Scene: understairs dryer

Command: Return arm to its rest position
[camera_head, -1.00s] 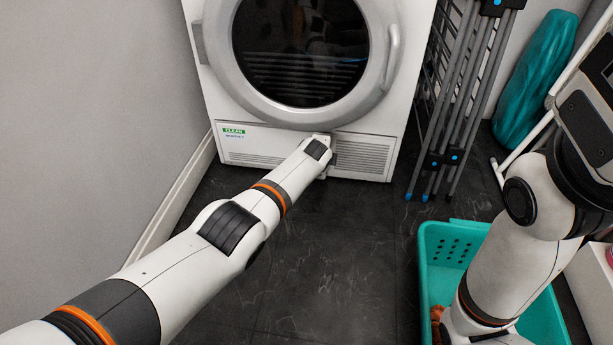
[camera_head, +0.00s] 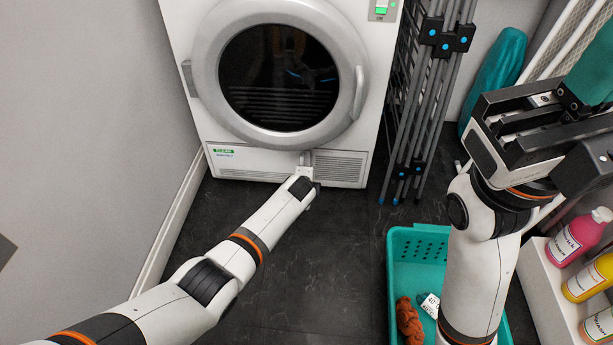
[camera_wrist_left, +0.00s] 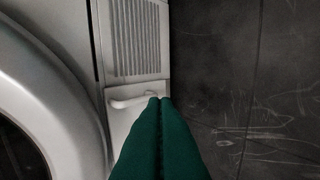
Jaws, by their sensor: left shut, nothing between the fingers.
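My left arm (camera_head: 215,270) reaches forward from the lower left, its wrist end low in front of the dryer (camera_head: 232,165). In the left wrist view, the green fingers of my left gripper (camera_wrist_left: 160,99) are together and empty. Their tips are close to a white handle (camera_wrist_left: 128,102) on the dryer's lower front; I cannot tell whether they touch it. My right arm (camera_head: 478,270) stands folded upright at the right. Its dark gripper body (camera_head: 535,125) is large in view, with a teal finger (camera_head: 594,72) cut by the frame edge; its opening does not show.
The dryer's round door (camera_head: 280,78) is shut. A folded drying rack (camera_head: 425,90) leans beside it. A teal basket (camera_head: 418,240) with an orange-brown item (camera_head: 408,320) is under my right arm. Bottles (camera_head: 580,235) stand on a white shelf at the right. Dark floor lies clear between.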

